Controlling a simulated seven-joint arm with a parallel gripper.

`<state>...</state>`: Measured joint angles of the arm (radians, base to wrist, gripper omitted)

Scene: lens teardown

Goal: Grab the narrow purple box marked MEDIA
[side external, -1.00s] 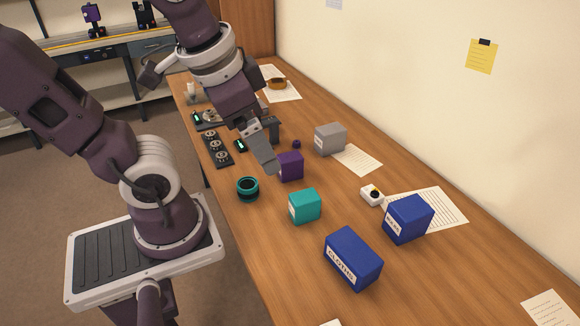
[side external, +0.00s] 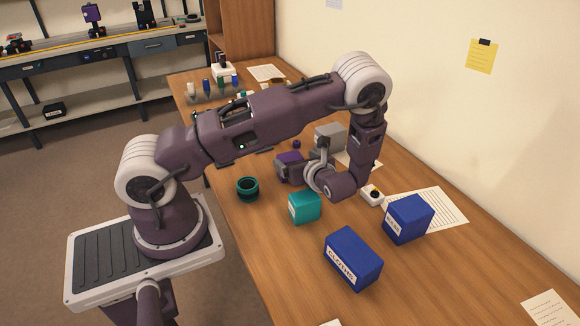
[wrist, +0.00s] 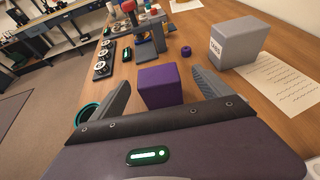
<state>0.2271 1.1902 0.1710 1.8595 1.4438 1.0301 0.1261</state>
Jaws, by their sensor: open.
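The purple box (wrist: 160,87) stands on the table, between the two open fingers of my gripper (wrist: 163,95) in the wrist view. Gaps show on both sides of it, so the fingers do not touch it. No MEDIA label shows on the faces in view. In the side view the purple box (side external: 291,157) is partly hidden by my gripper (side external: 290,170), which reaches low over the table from the right.
A grey box (wrist: 239,42) stands close to the right finger, with paper beside it. A teal-black ring (side external: 247,188) and a teal box (side external: 304,207) are nearby. Blue boxes (side external: 353,258) (side external: 408,218) and a white button block (side external: 372,194) lie toward the front right.

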